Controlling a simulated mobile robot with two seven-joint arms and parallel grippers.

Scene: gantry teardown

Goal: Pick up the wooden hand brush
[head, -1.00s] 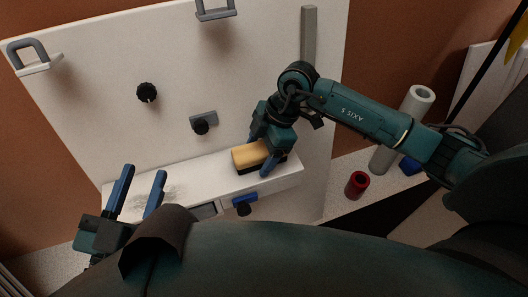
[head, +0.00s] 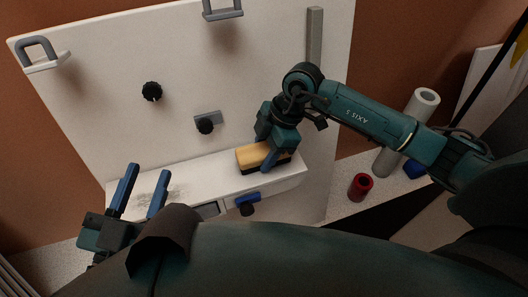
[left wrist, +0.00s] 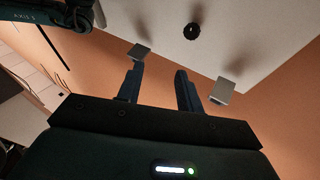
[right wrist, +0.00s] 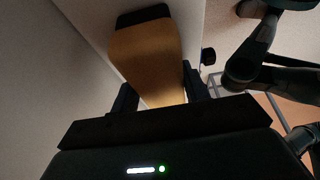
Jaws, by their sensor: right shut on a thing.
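The wooden hand brush (head: 251,156) has a tan wooden body with a dark underside. It rests on, or just over, the white ledge (head: 213,181) of the upright panel. My right gripper (head: 279,155) comes from above and is shut on the brush, one finger showing on its near side. In the right wrist view the brush (right wrist: 148,58) lies between the two fingers. My left gripper (head: 143,188) is open and empty at the lower left, in front of the ledge's left end; the left wrist view shows its fingers (left wrist: 158,90) apart.
The white panel (head: 100,95) carries black knobs (head: 152,92) and grey handles (head: 40,53). A blue-and-black piece (head: 247,203) sits on the ledge's front. A red cylinder (head: 361,187), a pale roll (head: 411,123) and a blue object (head: 414,168) stand at right. Dark smudges (head: 158,193) mark the ledge's left part.

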